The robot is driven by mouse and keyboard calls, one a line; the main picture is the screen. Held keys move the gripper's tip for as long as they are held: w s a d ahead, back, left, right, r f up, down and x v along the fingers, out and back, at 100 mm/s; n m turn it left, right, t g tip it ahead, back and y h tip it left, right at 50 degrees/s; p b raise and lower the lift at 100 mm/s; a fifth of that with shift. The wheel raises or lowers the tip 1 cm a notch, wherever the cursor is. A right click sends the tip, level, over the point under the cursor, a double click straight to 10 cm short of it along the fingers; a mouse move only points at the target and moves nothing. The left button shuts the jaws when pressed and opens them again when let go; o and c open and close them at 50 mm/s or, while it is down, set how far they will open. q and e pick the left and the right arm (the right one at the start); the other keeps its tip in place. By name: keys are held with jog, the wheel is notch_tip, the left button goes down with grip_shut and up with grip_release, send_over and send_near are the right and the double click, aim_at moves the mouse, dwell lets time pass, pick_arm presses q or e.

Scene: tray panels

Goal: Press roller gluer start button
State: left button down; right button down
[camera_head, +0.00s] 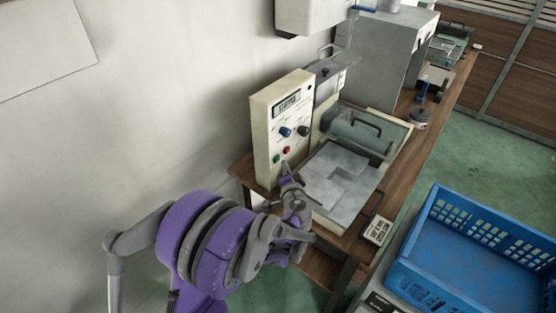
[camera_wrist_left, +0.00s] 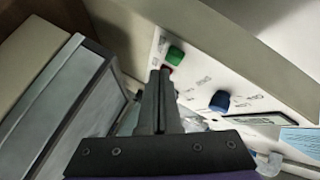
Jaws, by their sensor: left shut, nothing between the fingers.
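The roller gluer (camera_head: 341,176) stands on a wooden bench, with a cream upright control panel (camera_head: 262,128) at its left. A green button (camera_head: 277,158) and a red button (camera_head: 286,150) sit low on the panel. My left gripper (camera_head: 286,168) is shut and empty, just in front of the panel's lower part. In the left wrist view, the closed fingertips (camera_wrist_left: 160,74) lie by the red button (camera_wrist_left: 167,69) and partly cover it. The green button (camera_wrist_left: 176,55) shows just beyond them. I cannot tell whether the fingertips touch the panel. My right gripper is not in view.
A blue knob (camera_head: 285,132) and a black knob (camera_head: 303,130) sit above the buttons. The gluer's flat metal plate (camera_head: 338,180) lies right of the gripper. A blue crate (camera_head: 428,222) stands at the lower right. The wall is at the left.

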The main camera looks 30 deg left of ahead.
pick_arm(q)
jog(key=shift+a, duration=0.1)
jog(key=shift+a, duration=0.35)
